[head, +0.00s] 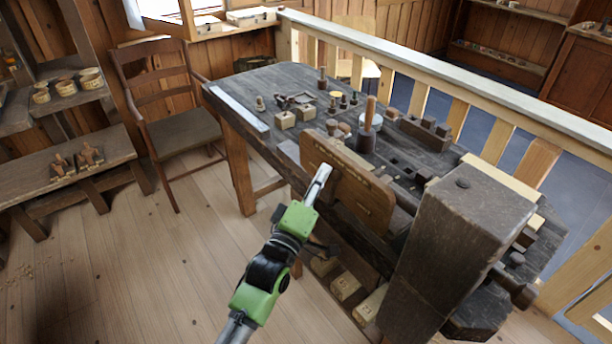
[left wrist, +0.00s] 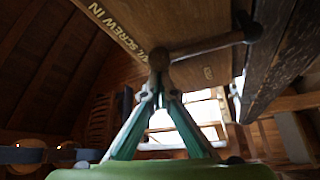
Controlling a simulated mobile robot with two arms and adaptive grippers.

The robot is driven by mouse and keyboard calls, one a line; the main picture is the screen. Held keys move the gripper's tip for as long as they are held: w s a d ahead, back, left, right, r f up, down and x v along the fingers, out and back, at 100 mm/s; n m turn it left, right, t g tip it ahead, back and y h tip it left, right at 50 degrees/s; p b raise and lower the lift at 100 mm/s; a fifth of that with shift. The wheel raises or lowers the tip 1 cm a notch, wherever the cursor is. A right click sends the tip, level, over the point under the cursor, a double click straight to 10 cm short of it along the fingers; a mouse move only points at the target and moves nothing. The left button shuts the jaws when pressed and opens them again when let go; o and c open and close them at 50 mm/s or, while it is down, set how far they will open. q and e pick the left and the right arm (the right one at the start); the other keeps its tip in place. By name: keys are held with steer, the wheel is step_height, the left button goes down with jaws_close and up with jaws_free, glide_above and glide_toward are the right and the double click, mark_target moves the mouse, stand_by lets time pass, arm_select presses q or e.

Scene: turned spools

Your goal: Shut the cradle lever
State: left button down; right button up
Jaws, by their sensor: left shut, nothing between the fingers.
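A dark bar with a rounded knob, which looks like the cradle lever (left wrist: 212,43), crosses the upper middle of the left wrist view. It slants up to the right under a wooden board (left wrist: 120,22) with lettering. The board stands along the bench's front edge in the head view (head: 346,185); I cannot make out the lever there. My left gripper (head: 324,173) is at the board's near face. In the left wrist view its fingertips (left wrist: 158,82) are shut and empty, just below the bar's left end; I cannot tell whether they touch. My right gripper is not in view.
The dark workbench (head: 270,85) carries spools, blocks and an upright wooden handle (head: 370,113). A thick dark timber post (head: 455,235) stands right of the board. A chair (head: 180,130) and low bench (head: 75,165) are at left.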

arm_select(q)
steer(key=s+m+b, duration=0.1)
steer(key=s+d+m+h+b, duration=0.1)
steer(key=m, duration=0.1)
steer(key=shift+d+f, duration=0.25)
steer(key=shift+f, duration=0.15)
steer(key=shift+s+d+f+m+h+b, duration=0.1)
steer(key=shift+s+d+m+h+b, duration=0.25)
steer(key=shift+m, duration=0.3)
steer(key=shift+s+d+m+h+b, duration=0.1)
steer(key=shift+s+m+h+b, duration=0.2)
steer(key=shift+m+h+b, duration=0.25)
steer(key=shift+s+d+f+m+h+b, duration=0.1)
steer(key=shift+s+d+m+h+b, duration=0.15)
steer(key=shift+s+m+h+b, duration=0.35)
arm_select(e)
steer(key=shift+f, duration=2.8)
arm_select(q)
steer(key=shift+w, duration=0.2)
